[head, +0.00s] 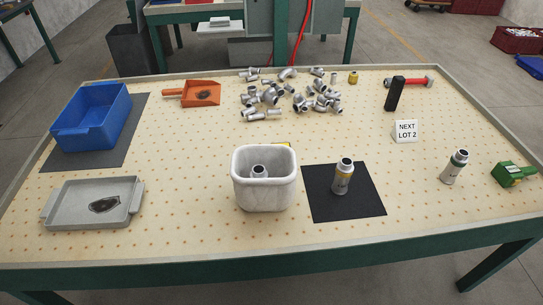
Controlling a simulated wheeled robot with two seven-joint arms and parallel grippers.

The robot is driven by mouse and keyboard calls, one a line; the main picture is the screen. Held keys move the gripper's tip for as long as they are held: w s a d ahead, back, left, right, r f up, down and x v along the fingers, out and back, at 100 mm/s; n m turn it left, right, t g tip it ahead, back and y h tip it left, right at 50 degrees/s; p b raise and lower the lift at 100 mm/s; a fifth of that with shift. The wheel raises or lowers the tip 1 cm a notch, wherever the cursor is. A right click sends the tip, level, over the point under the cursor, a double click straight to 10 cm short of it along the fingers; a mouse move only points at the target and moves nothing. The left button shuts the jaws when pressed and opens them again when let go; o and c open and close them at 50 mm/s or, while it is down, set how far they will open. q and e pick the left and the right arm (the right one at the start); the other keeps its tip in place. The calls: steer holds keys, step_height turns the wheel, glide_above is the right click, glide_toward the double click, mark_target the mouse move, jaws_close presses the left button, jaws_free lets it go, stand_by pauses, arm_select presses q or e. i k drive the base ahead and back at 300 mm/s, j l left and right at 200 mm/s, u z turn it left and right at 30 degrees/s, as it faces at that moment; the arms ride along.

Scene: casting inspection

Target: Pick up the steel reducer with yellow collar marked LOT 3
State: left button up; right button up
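A steel reducer (343,178) with a yellow band stands upright on a black mat (318,208) right of the white bin. A second steel reducer (454,167) stands upright at the right of the table, with a pale label and some yellow on it. A third grey fitting (259,172) is inside the white bin (264,195), its lower part hidden by the bin wall. Any lot mark on these pieces is too small to read. Neither of my grippers shows in the head view.
A white sign (405,131) reads "NEXT LOT 2". Many loose grey fittings (270,96) lie at the back middle. A blue crate (90,122), grey tray (60,208), orange dustpan (201,94), black upright block (394,94) and green object (512,174) stand around.

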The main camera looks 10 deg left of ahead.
mark_target(344, 169)
steer(key=l+u, duration=0.1)
steer(key=l, duration=2.2)
